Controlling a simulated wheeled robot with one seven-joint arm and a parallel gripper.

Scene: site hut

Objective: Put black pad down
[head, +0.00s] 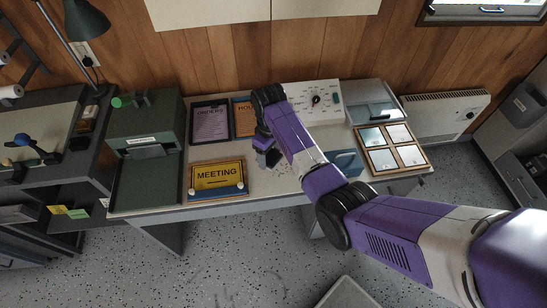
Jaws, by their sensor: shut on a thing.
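My gripper (265,145) is over the middle of the light-topped desk (290,178), reaching down at the end of my purple and white arm. It is shut on a small dark block at its tip, which looks like the black pad (271,159). The pad is partly hidden by the gripper. I cannot tell whether it touches the desk top or hangs just above it.
A yellow MEETING sign (217,175) lies left of my gripper, with purple and orange (243,118) framed sheets behind. A white panel with a dial (315,100) and a blue box (347,163) are to the right. A green machine (147,150) stands at the desk's left end; framed tiles (391,149) lie at its right.

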